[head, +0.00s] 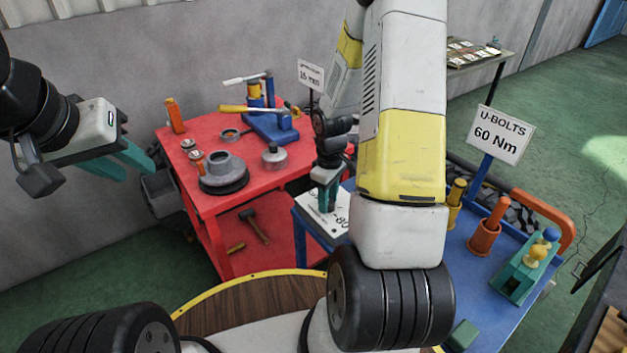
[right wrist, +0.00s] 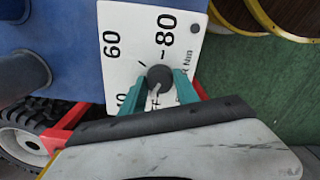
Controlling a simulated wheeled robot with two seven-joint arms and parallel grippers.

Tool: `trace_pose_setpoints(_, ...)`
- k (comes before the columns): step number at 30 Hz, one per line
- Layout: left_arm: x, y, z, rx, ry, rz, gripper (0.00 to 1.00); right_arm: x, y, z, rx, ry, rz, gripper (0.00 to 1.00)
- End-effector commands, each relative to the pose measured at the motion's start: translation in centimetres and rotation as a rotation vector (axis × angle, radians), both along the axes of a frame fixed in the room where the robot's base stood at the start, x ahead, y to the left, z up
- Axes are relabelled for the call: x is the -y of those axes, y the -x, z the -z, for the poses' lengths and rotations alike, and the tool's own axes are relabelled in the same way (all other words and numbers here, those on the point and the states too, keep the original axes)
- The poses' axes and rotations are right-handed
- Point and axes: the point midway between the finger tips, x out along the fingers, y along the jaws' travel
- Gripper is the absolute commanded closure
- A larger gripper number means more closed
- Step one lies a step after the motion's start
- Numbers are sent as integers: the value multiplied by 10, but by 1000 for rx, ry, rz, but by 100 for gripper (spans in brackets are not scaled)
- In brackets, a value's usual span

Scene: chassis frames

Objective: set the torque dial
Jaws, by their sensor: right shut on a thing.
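The torque dial is a dark round knob (right wrist: 158,78) on a white scale plate (right wrist: 115,75), seen in the right wrist view. The plate shows 60, 80, a partly covered number and Nm. A light line on the knob slants down and slightly left, between the fingers; its exact reading is unclear. My right gripper (right wrist: 160,92) is shut on the knob, one teal finger on each side. In the head view, the plate (head: 312,210) lies under my right gripper (head: 327,208), which hides the knob. A sign (head: 500,134) reads U-BOLTS 60 Nm. My left gripper (head: 140,172) is open and empty.
A red cart (head: 205,225) with a blue press (head: 270,125) and metal parts stands at the back left. A blue bench (head: 470,280) holds an orange cup (head: 485,238) and a green block rack (head: 525,270). My right arm covers the middle.

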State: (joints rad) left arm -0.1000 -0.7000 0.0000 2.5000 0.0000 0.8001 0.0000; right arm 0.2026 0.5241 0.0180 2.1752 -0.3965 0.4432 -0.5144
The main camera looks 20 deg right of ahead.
Motion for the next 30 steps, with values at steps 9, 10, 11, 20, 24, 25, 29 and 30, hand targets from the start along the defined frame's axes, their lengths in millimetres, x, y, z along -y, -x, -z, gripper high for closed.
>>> trace_pose_setpoints(9, 0, 0, 0, 0, 0, 0, 67, 0, -1, -1, 2, 1, 291, 100)
trace_pose_setpoints(10, 0, 0, 0, 0, 0, 0, 67, 0, -1, -1, 3, 1, 315, 100)
trace_pose_setpoints(11, 0, 0, 0, 0, 0, 0, 67, 0, -1, -1, 2, 0, 340, 100)
trace_pose_setpoints(20, 0, 0, 0, 0, 0, 0, 67, 0, -1, -1, 1, 1, 525, 100)
trace_pose_setpoints(24, 0, 0, 0, 0, 0, 0, 67, 0, -1, -1, 2, 0, 573, 100)
trace_pose_setpoints(25, 0, 0, 0, 0, 0, 0, 67, 0, -1, -1, 2, 0, 581, 100)
trace_pose_setpoints(29, 0, 0, 0, 0, 0, 0, 67, 0, -1, -1, 2, 0, 605, 100)
trace_pose_setpoints(30, 0, 0, 0, 0, 0, 0, 67, 0, -1, -1, 2, 0, 609, 100)
